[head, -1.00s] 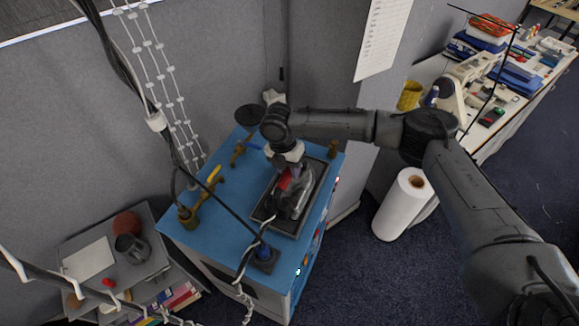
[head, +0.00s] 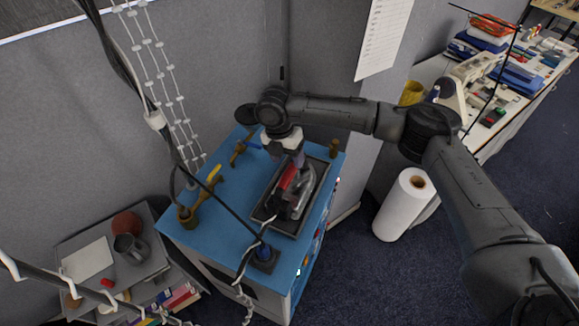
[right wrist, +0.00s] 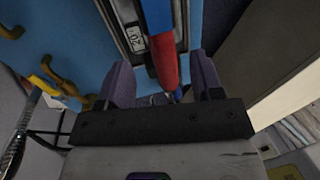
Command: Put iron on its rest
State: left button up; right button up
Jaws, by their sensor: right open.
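The iron (head: 289,179) has a red handle and a grey body. In the head view it sits within the dark, tray-like rest (head: 279,226) on top of the blue cabinet. My right gripper (head: 297,160) is just above the far end of the iron's handle. In the right wrist view my right gripper (right wrist: 162,82) is open, its two fingers apart, with the red handle (right wrist: 165,66) showing between them and no finger visibly touching it. The iron's underside is hidden, so its exact contact with the rest cannot be told. My left gripper is out of view.
A white paper roll (head: 402,207) stands right of the cabinet.

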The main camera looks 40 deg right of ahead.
notch_tip(320, 180, up, 10)
jog(key=w+b, duration=0.1)
jog(key=shift+w+a+f+b, duration=0.15)
jog(key=shift+w+a+b, duration=0.2)
jog(key=shift+w+a, duration=0.1)
